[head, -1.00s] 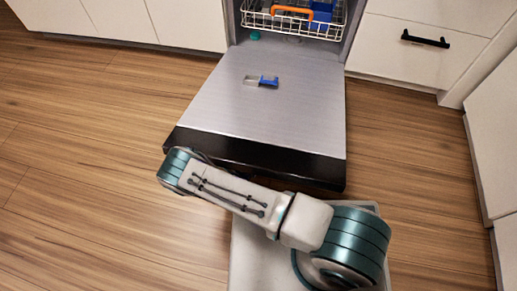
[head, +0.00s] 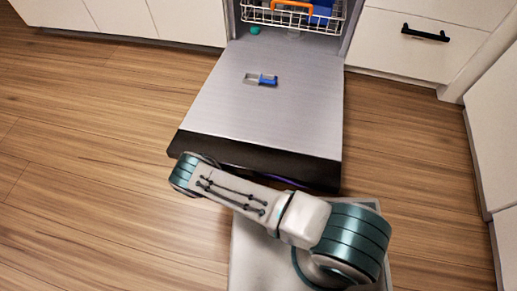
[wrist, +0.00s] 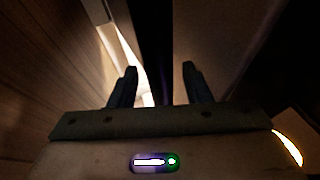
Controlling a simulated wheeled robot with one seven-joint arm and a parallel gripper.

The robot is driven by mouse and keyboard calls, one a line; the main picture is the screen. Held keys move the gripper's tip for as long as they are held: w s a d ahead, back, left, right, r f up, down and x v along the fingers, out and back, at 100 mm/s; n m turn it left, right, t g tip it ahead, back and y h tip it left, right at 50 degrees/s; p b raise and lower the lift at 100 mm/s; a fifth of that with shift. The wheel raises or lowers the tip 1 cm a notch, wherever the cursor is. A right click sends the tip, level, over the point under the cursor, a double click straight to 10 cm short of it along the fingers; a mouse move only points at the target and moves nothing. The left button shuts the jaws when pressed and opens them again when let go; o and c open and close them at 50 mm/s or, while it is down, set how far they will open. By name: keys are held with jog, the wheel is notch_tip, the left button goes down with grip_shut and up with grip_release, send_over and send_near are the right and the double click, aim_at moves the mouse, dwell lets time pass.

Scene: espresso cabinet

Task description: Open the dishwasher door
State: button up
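The dishwasher door (head: 255,108) is folded far down in the head view, its steel inner face turned up and its dark top edge (head: 250,160) nearest me. My arm lies across the front of that edge, and my gripper is hidden below it in the head view. In the dark wrist view my gripper (wrist: 158,82) shows two fingers apart with nothing seen between them. A dark surface lies close beyond the fingers. I cannot tell whether they touch the door.
The lower rack (head: 292,17) with an orange item and a blue item sits inside the dishwasher. A detergent compartment (head: 260,80) is on the door. White cabinets stand on both sides, one drawer with a black handle (head: 425,34). Wood floor (head: 90,150) is clear at left.

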jog(key=shift+a, duration=0.1)
jog(key=v, duration=1.3)
jog(key=shift+s+a, duration=0.15)
jog(key=shift+s, duration=0.2)
jog(key=shift+s+f, duration=0.1)
